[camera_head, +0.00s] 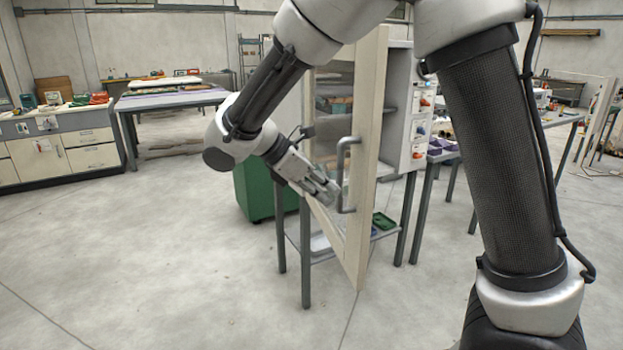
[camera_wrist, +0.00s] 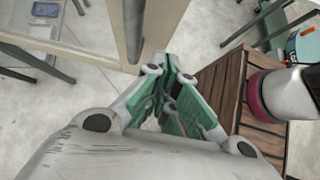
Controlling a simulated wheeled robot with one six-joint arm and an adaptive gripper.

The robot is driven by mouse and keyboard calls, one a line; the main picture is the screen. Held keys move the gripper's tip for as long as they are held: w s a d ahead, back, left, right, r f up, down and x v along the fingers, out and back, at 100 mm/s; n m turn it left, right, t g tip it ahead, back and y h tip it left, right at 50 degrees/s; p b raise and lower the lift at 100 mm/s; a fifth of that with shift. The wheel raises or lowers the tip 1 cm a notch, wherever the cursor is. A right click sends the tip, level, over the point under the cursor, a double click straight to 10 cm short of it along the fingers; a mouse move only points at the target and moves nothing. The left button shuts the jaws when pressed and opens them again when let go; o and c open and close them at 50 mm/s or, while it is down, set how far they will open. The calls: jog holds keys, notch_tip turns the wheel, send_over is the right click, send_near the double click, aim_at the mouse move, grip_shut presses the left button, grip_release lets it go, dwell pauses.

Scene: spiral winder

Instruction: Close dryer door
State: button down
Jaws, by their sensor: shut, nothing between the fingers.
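The dryer is a pale cabinet (camera_head: 398,112) on dark legs, and its door (camera_head: 368,130) stands open, swung out towards me. The door has a cream frame with a glass pane and a grey bar handle (camera_head: 346,175). In the wrist view the door frame (camera_wrist: 88,28) fills the upper left, with the handle (camera_wrist: 133,32) just beyond my fingertips. My gripper (camera_head: 332,192) is shut and empty, beside the door just left of the handle. I cannot tell whether it touches the door. Part of the cabinet is hidden behind the door.
A green bin (camera_head: 254,190) stands behind my gripper. A lower shelf (camera_head: 325,254) under the dryer holds a green tray (camera_head: 383,221). Workbenches stand at the back left and right. The floor at left is clear. The wrist view shows a slatted wooden surface (camera_wrist: 228,85) at right.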

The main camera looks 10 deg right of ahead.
aim_at(342, 194)
jog(key=d, duration=0.2)
jog(key=d+f, duration=0.1)
jog(key=d, duration=0.1)
jog(key=shift+w+f, duration=0.15)
jog(key=shift+d, duration=0.65)
jog(key=shift+w, duration=0.1)
